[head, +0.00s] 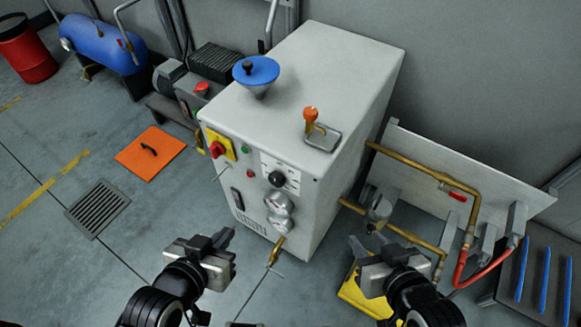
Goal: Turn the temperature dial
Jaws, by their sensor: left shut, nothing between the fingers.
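The temperature dial appears to be the black round knob (277,179) on a white scale plate (292,172), on the front of a light grey cabinet (325,90). Its pointer setting is too small to read. My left gripper (226,238) is shut and empty, in front of the cabinet, below and left of the dial and apart from it. My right gripper (360,246) is below and right of the dial, apart from it; its finger gap is not clear.
A red knob on a yellow plate (217,147), round gauges (278,212) and a brass valve (276,252) are on the cabinet front. A blue funnel (256,74) and orange-topped valve (310,115) stand on top. Brass pipes (415,166) run at right. Floor at left is mostly open.

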